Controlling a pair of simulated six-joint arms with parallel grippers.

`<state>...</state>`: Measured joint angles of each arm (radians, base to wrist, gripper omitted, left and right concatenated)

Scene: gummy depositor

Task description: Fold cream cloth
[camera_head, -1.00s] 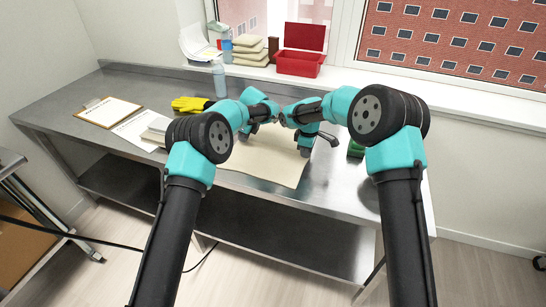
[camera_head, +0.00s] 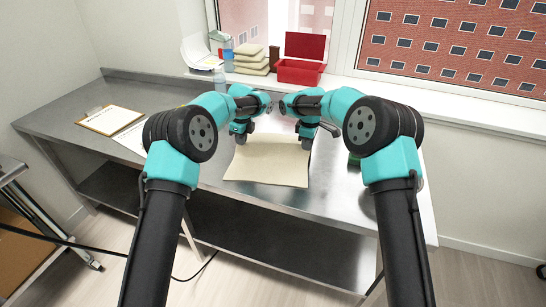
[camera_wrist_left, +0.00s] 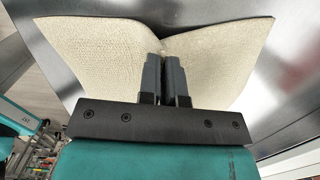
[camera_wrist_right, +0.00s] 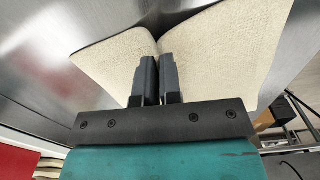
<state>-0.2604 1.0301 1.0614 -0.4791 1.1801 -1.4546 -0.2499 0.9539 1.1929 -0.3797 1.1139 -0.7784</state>
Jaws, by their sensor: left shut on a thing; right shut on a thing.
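The cream cloth (camera_head: 266,166) is over the middle of the steel table, its near part smooth and wide. My left gripper (camera_head: 241,138) is shut on its far left part. In the left wrist view, the cloth (camera_wrist_left: 100,55) spreads on both sides of the shut fingers (camera_wrist_left: 166,62), with a crease at the tips. My right gripper (camera_head: 306,140) is shut on its far right part. In the right wrist view, the cloth (camera_wrist_right: 225,50) likewise spreads around the fingers (camera_wrist_right: 158,62). Whether the held part is clear of the table is hard to tell.
A clipboard (camera_head: 110,120) lies on the left of the steel table (camera_head: 65,123). A red bin (camera_head: 300,71) and stacked cream cloths (camera_head: 251,62) stand on the windowsill. A green thing (camera_head: 353,160) is partly hidden beside my right arm. The table's front right is clear.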

